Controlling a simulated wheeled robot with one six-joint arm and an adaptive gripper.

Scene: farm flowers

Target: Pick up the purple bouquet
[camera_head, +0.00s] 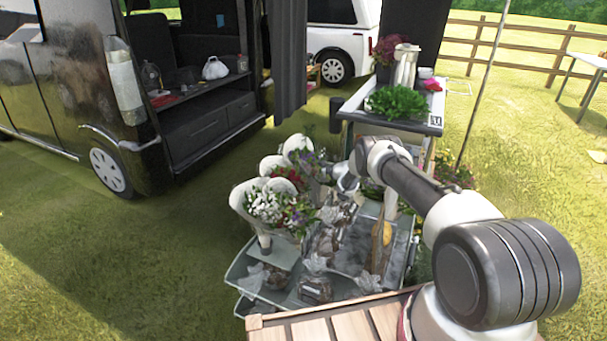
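Several wrapped bouquets stand grouped on the left of a grey tiered stand (277,254). A bouquet with white blooms (266,204) is at the front left. Small purple blooms (295,216) show at its right side; I cannot tell whether they form a separate bouquet. A bouquet with red blooms (288,174) and another white-wrapped bouquet (298,145) stand behind. My arm reaches in from the right. My gripper (341,190) is at the right edge of the bouquets, small and partly hidden among leaves and wrapping. Its fingers and any contact are unclear.
Wrapped goods (315,288) and a yellow item (385,233) lie on the stand. A table (436,121) behind holds a green leafy plant (396,102) and a pot of dark pink flowers (387,49). A wooden slatted surface (316,330) is in front. Open grass lies left, beside a dark van (70,80).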

